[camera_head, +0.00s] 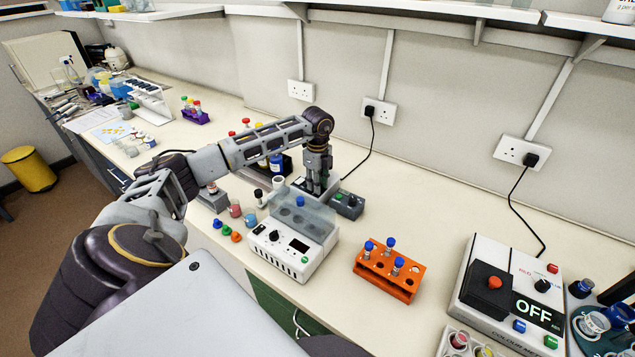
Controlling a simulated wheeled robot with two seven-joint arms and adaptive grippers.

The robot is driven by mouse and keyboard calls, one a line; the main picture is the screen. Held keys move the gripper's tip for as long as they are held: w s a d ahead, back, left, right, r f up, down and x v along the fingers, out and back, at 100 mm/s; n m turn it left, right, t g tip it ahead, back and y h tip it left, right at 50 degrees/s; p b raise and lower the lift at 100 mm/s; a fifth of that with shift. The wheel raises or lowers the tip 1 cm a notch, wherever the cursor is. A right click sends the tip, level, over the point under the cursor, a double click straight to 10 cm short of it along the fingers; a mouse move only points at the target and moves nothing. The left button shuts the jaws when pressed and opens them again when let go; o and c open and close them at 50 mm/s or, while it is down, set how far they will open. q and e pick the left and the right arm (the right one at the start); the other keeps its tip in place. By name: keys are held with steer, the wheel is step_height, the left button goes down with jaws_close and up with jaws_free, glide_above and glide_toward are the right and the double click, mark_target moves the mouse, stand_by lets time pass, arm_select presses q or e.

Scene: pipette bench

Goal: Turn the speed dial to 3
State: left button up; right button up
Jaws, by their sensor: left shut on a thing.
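My left gripper (316,190) points down at a small grey powered unit (347,205) behind the white machine. Its fingers are shut and cover the left part of this unit. What they hold is hidden by the fingers; by its place it seems to be the speed dial, but I cannot read its scale or setting. My right gripper is not in view.
The white machine (284,262) with a clear lid and black knob stands in front of the gripper. An orange rack (389,274) with blue-capped tubes stands to the right, then a colorimeter (474,312) reading OFF. Bottles stand behind my left forearm. A cable runs from the grey unit to the wall.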

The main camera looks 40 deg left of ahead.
arm_select(q)
steer(key=shift+r+n, duration=0.15)
steer(key=shift+n, duration=0.65)
steer(key=shift+a, duration=0.1)
steer(key=o, duration=1.1)
steer(key=shift+m, duration=0.5)
